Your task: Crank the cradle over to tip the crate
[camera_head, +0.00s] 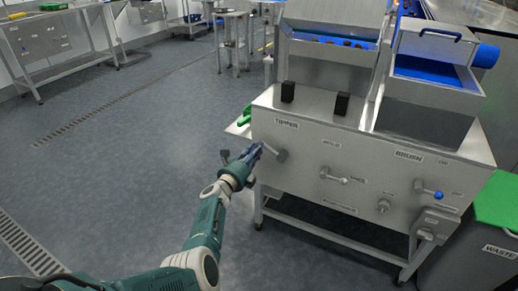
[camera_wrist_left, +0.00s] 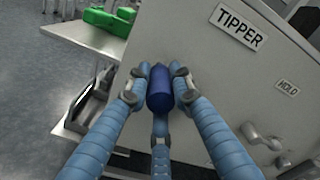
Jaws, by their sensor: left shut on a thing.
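A steel machine (camera_head: 320,135) stands at the right, with a "TIPPER" label on its front panel. A metal crank arm (camera_head: 275,152) shows below that label. My left gripper (camera_head: 252,160) is at the panel's left end, at the crank's handle. In the left wrist view, its blue fingers (camera_wrist_left: 160,88) are shut around a dark blue crank handle (camera_wrist_left: 160,95) below the "TIPPER" label. The handle points toward the camera. I cannot clearly make out a cradle or crate. My right gripper is not in view.
Other controls include a lever (camera_head: 338,178) at mid-panel and a blue-knobbed lever (camera_head: 430,192) under "BRUSH". Two black blocks (camera_head: 288,92) (camera_head: 341,103) stand on top. A green-lidded waste bin (camera_head: 497,205) is at the right. The floor at left is clear.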

